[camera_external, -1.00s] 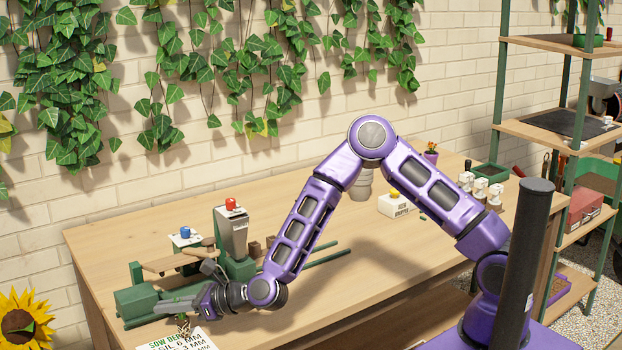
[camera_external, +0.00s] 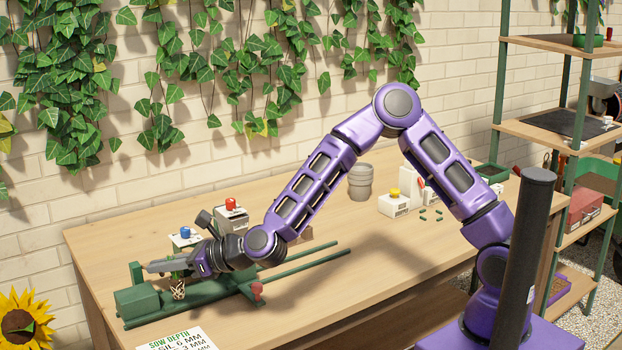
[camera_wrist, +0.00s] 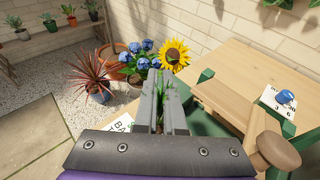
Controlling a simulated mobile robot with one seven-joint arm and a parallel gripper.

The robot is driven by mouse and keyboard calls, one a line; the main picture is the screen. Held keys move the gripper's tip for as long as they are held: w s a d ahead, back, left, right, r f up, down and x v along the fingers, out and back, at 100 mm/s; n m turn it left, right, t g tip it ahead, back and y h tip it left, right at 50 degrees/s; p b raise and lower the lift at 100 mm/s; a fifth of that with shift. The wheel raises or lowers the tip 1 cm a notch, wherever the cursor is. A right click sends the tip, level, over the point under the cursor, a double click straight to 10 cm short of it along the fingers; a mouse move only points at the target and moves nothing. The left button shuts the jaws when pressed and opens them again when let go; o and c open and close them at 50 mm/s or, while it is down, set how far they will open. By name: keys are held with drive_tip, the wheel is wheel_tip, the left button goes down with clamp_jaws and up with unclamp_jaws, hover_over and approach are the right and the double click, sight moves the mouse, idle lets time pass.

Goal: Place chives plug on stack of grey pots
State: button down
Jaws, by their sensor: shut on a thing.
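My gripper (camera_external: 158,267) is shut on the chives plug (camera_external: 178,291), whose brown root block hangs below the fingers in the external view. In the wrist view, green chive leaves (camera_wrist: 170,97) show between the two grey fingers; most of the plug is hidden there. The gripper holds it over the green machine at the left part of the bench. The stack of grey pots (camera_external: 361,183) stands upright at the back middle of the bench, well to the right of the gripper, behind my arm.
A green machine (camera_external: 145,300) with long rails lies under my gripper. A blue-button box (camera_external: 184,238) and a red-button dispenser (camera_external: 231,216) stand close behind. A white yellow-button box (camera_external: 394,205) sits right of the pots. The front middle of the bench is clear.

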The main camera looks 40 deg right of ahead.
wheel_tip(320, 180, up, 16)
drive_tip(key=w+d+f+m+t+h+p, duration=0.1)
drive_tip(key=w+d+m+t+h, duration=0.45)
drive_tip(key=w+d, duration=1.9)
drive_tip(key=m+g+h, duration=0.4)
drive_tip(key=m+h, duration=0.7)
drive_tip(key=h, duration=0.3)
hover_over(366, 166)
wheel_tip(366, 166, down, 14)
drive_tip(key=shift+d+f, duration=0.1)
drive_tip(key=shift+f, duration=0.2)
